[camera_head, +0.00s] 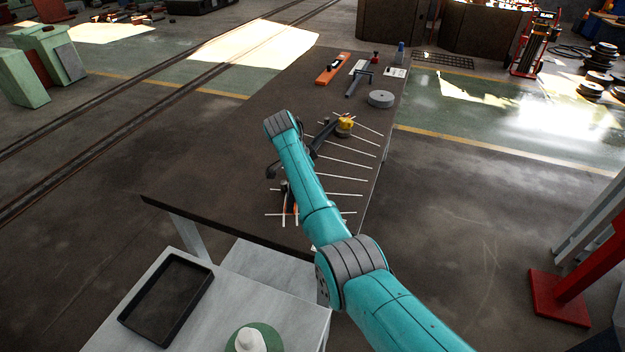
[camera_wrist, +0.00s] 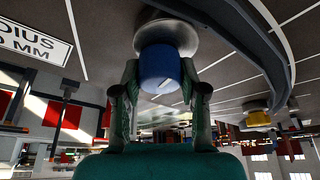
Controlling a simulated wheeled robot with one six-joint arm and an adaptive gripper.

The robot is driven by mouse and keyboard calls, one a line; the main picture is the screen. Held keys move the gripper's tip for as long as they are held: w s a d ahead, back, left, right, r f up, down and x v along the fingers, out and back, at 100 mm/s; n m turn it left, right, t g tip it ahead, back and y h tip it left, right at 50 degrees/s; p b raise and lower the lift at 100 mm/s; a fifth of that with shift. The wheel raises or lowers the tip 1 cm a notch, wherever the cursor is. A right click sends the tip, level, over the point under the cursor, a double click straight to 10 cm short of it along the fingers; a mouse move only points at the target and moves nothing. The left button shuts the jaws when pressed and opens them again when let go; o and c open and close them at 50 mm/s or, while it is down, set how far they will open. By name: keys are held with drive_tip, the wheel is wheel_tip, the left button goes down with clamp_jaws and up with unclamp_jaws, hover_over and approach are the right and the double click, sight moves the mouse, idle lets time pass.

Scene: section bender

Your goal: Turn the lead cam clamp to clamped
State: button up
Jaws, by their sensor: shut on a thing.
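In the wrist view a blue cylindrical knob (camera_wrist: 160,68) with a white mark on its end sits on a round grey metal base (camera_wrist: 172,30). My gripper (camera_wrist: 160,82) has a finger on each side of this knob and is shut on it. A yellow knob (camera_wrist: 258,118) on a similar base stands farther along, beside a dark curved rail (camera_wrist: 262,50). The yellow knob also shows in the head view (camera_head: 345,121). In the head view my arm hides the blue knob. I cannot read a clamped or unclamped label.
The dark bench (camera_head: 215,160) carries several white radial lines (camera_head: 345,162). A grey disc (camera_head: 380,98), an orange tool (camera_head: 332,68) and a blue-topped item (camera_head: 401,52) lie at its far end. A black tray (camera_head: 168,298) sits front left. The bench's left side is clear.

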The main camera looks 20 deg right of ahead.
idle(0.4)
drive_tip(key=o, duration=1.1)
drive_tip(key=shift+o, duration=0.2)
drive_tip(key=v, duration=1.2)
